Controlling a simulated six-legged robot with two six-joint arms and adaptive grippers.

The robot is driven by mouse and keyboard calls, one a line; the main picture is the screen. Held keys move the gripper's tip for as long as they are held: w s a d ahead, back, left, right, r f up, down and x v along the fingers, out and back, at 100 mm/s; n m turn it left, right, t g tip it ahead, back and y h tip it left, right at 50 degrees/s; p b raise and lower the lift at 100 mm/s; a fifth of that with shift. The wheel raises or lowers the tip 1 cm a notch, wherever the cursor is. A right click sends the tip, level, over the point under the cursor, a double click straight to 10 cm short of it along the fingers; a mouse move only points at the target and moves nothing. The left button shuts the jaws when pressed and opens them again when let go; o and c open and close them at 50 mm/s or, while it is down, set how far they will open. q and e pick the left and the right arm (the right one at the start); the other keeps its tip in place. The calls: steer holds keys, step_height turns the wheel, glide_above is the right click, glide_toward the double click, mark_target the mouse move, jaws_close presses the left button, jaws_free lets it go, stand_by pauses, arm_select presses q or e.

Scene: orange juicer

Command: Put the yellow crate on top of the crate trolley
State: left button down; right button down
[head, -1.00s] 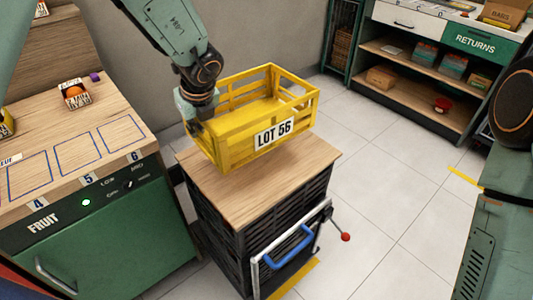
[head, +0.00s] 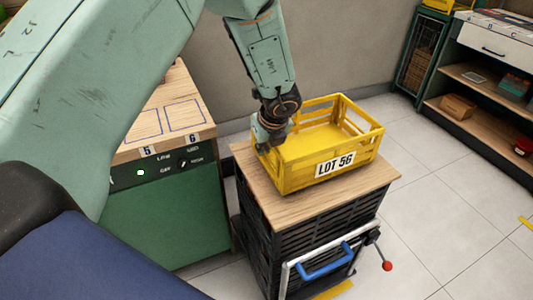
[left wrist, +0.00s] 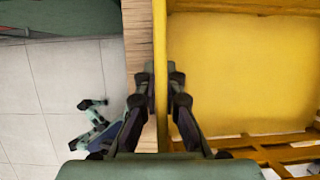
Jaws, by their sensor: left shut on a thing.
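The yellow crate (head: 298,179), labelled LOT 56, is over the wooden top (head: 305,204) of the crate trolley (head: 300,232). It looks upright and roughly level. Its base is at or very close to the wood; I cannot tell whether it touches. My left gripper (head: 267,141) is shut on the crate's left wall. In the left wrist view, the fingers (left wrist: 165,88) close on the rim, with the crate's yellow floor (left wrist: 235,75) to the right and a strip of wood to the left. My right gripper is not in view.
A green counter (head: 160,220) with a wooden top stands left of the trolley. The trolley's blue handle (head: 325,262) and red-knobbed lever (head: 386,266) stick out at the front. Shelves (head: 485,90) stand at the back right. The tiled floor (head: 440,210) between is clear.

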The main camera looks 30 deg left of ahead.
arm_select(q)
steer(key=shift+a+f, duration=0.1)
steer(key=shift+f, duration=0.7)
steer(key=shift+w+d+f, duration=0.1)
steer(key=shift+w+d, duration=0.15)
steer(key=shift+d, duration=0.2)
steer(key=c, duration=1.7)
jaws_free()
steer(key=shift+s+a, duration=0.3)
steer(key=shift+a, duration=0.05)
steer(key=shift+o, duration=1.1)
steer(key=shift+w+d+f, duration=0.1)
steer(key=shift+w+d, duration=0.1)
steer(key=shift+d, duration=0.05)
steer(key=shift+s+r, duration=0.15)
steer(key=shift+r, duration=0.35)
steer(key=p+v, duration=0.4)
steer(key=v, duration=0.7)
steer(key=shift+s, duration=0.15)
steer(key=shift+d+r, duration=0.1)
